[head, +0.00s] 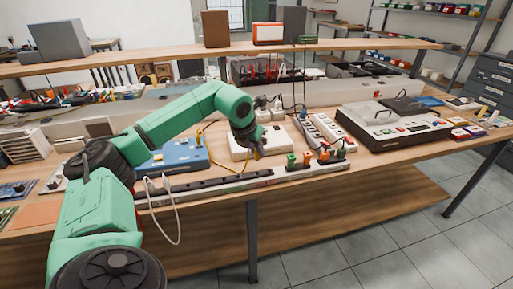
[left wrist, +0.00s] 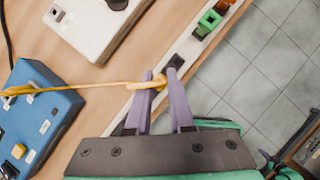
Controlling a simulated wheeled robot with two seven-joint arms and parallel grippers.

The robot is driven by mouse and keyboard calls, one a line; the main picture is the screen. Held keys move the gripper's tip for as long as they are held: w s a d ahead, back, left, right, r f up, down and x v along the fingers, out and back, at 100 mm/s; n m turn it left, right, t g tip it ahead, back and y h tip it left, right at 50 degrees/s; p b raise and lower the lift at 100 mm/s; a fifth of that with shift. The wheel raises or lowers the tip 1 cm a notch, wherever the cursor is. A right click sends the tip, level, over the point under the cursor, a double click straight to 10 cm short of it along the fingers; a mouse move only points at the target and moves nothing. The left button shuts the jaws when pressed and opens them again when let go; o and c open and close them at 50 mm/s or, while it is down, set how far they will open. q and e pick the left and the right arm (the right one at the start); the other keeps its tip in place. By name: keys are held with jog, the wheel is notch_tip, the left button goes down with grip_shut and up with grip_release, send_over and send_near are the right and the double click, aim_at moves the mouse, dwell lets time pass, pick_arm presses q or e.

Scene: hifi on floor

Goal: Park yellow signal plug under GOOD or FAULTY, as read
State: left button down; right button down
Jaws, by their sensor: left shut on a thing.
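My left gripper (head: 256,153) hangs over the front of the bench, above the pale strip (head: 235,184) along its edge. In the left wrist view its purple fingers (left wrist: 168,80) are shut on the yellow signal plug (left wrist: 160,82). The plug's yellow lead (left wrist: 90,87) runs left to the blue box (left wrist: 42,118), which also shows in the head view (head: 181,153). A dark socket (left wrist: 175,62) in the strip shows just past the fingertips; I cannot tell whether the plug touches it. No GOOD or FAULTY wording is legible. My right gripper is not in view.
Green plugs (head: 291,161) and orange plugs (head: 324,153) stand at the right part of the strip. A white box (head: 240,150) lies behind the gripper. White power strips (head: 315,130) and a grey-white console (head: 385,125) are further right. A white cable loop (head: 174,225) hangs off the front edge.

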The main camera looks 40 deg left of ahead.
aim_at(256, 158)
pick_arm(q)
jog(key=shift+a+f, duration=0.1)
notch_tip(256, 158, down, 4)
jog(key=b, duration=0.3)
jog(key=shift+r, duration=0.2)
jog(key=shift+f+b, duration=0.5)
jog(key=shift+f+b, duration=0.6)
jog(key=shift+f, duration=0.3)
dwell(0.9)
dwell(0.3)
jog(key=c, duration=0.7)
grip_release()
jog(key=shift+r, duration=0.1)
